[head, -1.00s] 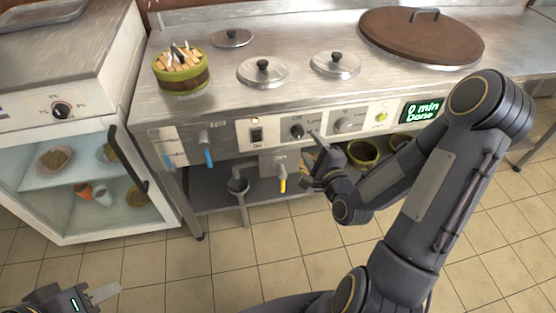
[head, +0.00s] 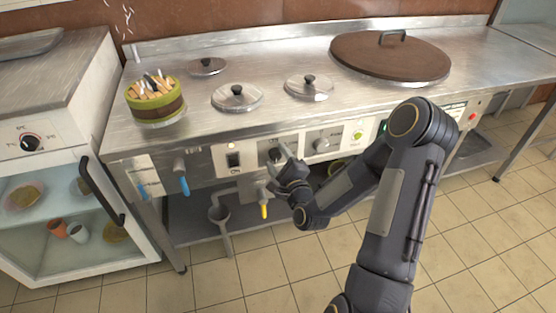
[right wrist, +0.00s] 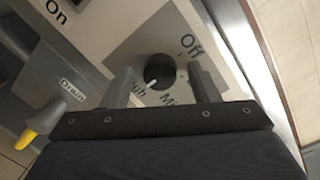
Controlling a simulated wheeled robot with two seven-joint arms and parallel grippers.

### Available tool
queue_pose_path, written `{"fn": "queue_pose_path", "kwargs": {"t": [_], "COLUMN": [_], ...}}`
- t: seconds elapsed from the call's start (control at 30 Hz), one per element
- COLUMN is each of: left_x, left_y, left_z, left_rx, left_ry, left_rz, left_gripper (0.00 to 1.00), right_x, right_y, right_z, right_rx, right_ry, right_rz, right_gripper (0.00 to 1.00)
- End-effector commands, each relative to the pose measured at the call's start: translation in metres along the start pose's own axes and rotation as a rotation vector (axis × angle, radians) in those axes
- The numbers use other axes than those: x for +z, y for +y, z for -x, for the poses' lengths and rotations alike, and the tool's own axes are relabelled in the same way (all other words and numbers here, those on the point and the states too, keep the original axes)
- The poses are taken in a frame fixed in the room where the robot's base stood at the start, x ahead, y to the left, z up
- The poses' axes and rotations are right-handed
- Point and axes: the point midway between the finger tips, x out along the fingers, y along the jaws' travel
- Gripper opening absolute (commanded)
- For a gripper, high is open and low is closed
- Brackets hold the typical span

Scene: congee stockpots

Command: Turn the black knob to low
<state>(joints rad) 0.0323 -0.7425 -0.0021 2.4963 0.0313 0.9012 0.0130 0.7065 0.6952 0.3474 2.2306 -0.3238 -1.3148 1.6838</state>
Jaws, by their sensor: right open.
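The black knob (head: 275,155) is on the front panel of the steel cooking counter, right of the On switch. In the right wrist view the black knob (right wrist: 160,70) sits between the fingers of my open right gripper (right wrist: 160,76), with a visible gap on each side. Its white mark points to the lower left, towards a partly hidden label ending in "gh". "Off" is printed at its upper right, and a label starting with "M" is below, partly covered. In the head view my right gripper (head: 286,160) is at the panel, just in front of the knob. My left gripper is out of view.
A black switch (head: 233,159) is left of the knob and a silver knob (head: 321,145) is right of it. A yellow-tipped drain tap (head: 264,209) hangs below, and a blue-handled tap (head: 181,176) is further left. Another dark knob (head: 31,142) is on the left cabinet.

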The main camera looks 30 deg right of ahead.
Motion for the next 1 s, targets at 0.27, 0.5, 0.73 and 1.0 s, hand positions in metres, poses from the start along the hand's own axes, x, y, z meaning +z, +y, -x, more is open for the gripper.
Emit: {"fn": "queue_pose_path", "kwargs": {"t": [0.27, 0.5, 0.73, 1.0], "left_x": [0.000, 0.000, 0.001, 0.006], "left_y": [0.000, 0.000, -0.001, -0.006], "left_z": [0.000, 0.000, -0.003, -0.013], "left_rx": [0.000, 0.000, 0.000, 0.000], "left_ry": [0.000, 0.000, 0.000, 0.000], "left_rz": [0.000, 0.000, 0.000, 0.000], "left_gripper": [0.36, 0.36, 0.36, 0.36], "right_x": [0.000, 0.000, 0.000, -0.001], "right_y": [0.000, 0.000, 0.001, 0.002], "right_z": [0.000, 0.001, 0.001, 0.001], "right_rx": [0.000, 0.001, 0.004, 0.016], "right_ry": [0.000, 0.000, 0.001, 0.009], "right_rz": [0.000, 0.001, 0.033, 0.185], "right_gripper": [0.35, 0.10, 0.10, 0.10]}}
